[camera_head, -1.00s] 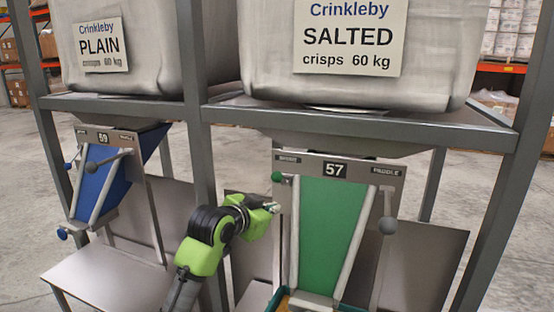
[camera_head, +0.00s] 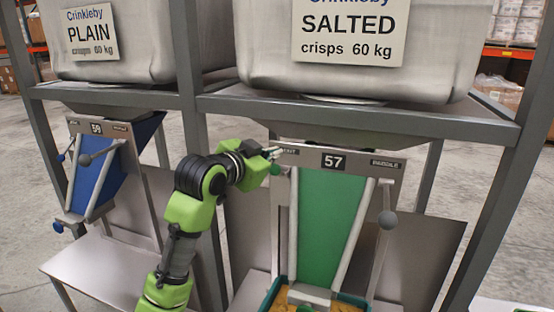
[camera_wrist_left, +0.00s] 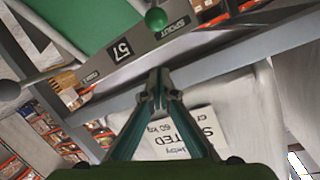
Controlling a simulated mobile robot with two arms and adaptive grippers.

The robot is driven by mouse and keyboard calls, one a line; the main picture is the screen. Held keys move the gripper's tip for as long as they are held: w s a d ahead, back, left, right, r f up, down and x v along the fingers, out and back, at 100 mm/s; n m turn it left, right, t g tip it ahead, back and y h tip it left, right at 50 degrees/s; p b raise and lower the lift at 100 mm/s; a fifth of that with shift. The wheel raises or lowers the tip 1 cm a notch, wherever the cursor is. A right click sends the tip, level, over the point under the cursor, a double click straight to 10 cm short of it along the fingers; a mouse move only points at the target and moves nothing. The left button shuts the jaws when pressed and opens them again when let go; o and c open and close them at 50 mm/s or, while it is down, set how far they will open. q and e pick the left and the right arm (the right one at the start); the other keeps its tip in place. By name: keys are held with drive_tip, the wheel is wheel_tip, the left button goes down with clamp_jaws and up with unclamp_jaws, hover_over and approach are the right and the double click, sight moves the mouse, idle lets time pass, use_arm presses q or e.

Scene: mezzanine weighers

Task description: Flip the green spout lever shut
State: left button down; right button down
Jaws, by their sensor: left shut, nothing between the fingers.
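The green spout lever shows as a green ball knob (camera_head: 275,169) at the left edge of the station 57 plate (camera_head: 312,157), beside the green chute (camera_head: 325,225). My left gripper (camera_head: 279,152) is shut and empty, just above the knob in the head view, in front of the plate's left end. In the left wrist view, the knob (camera_wrist_left: 156,18) shows beyond the closed fingertips (camera_wrist_left: 158,76), beside the SPOUT label. I cannot tell whether the fingers touch the lever. The lever's arm is mostly hidden. My right gripper is out of view.
A grey-knobbed paddle lever (camera_head: 388,219) hangs right of the chute. A tray (camera_head: 290,283) with orange-brown contents sits below it. Station 59 with a blue chute (camera_head: 102,172) stands left. A frame post (camera_head: 196,130) and crossbeam (camera_head: 390,118) surround the space.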

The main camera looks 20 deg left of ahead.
sight(277, 169)
use_arm(q)
drive_tip(key=w+f+p, duration=0.4)
drive_tip(key=w+p, duration=0.1)
drive_tip(key=shift+a+f, duration=0.25)
drive_tip(key=shift+a, duration=0.05)
drive_tip(key=shift+d+f, duration=0.1)
idle(0.3)
